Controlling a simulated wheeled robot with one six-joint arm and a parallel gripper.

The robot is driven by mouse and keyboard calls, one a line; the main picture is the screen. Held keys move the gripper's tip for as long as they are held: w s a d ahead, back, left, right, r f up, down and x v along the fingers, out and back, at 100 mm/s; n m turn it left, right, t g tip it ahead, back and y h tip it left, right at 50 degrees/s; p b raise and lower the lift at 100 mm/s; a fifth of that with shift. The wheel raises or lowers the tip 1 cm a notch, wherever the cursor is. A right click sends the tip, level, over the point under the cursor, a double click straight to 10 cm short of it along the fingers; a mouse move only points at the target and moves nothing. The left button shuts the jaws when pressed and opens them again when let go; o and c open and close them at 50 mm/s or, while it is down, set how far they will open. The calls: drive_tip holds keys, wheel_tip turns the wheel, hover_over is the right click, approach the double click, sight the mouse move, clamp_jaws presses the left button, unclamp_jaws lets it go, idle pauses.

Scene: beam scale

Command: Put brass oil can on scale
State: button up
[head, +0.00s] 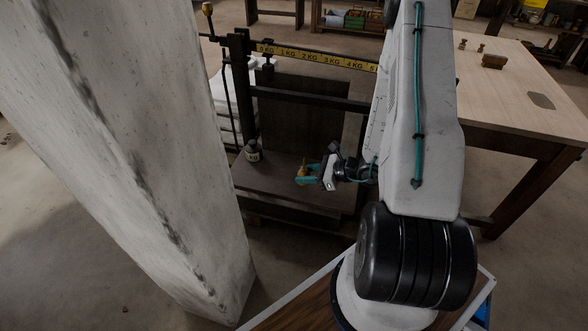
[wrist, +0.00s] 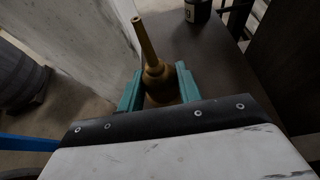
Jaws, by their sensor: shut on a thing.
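The brass oil can (wrist: 158,75) has a long thin spout and stands between the teal fingers of my gripper (wrist: 160,90) in the wrist view. My gripper is shut on it. In the head view the gripper (head: 310,174) is over the dark platform of the beam scale (head: 290,192), and a small yellowish part of the can (head: 301,175) shows at the fingers. The can's base is hidden, so I cannot tell whether it touches the platform.
A small dark container with a pale label (head: 252,152) stands on the platform's left; it also shows in the wrist view (wrist: 197,11). A pale pillar (head: 150,170) rises at left. The scale's yellow beam (head: 315,57) spans above. A wooden table (head: 510,90) stands at right with small objects.

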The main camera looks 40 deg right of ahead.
hover_over(295, 175)
drive_tip(key=shift+a+f, duration=0.1)
drive_tip(key=shift+f, duration=2)
drive_tip(key=o, duration=1)
drive_tip(key=shift+f, duration=0.1)
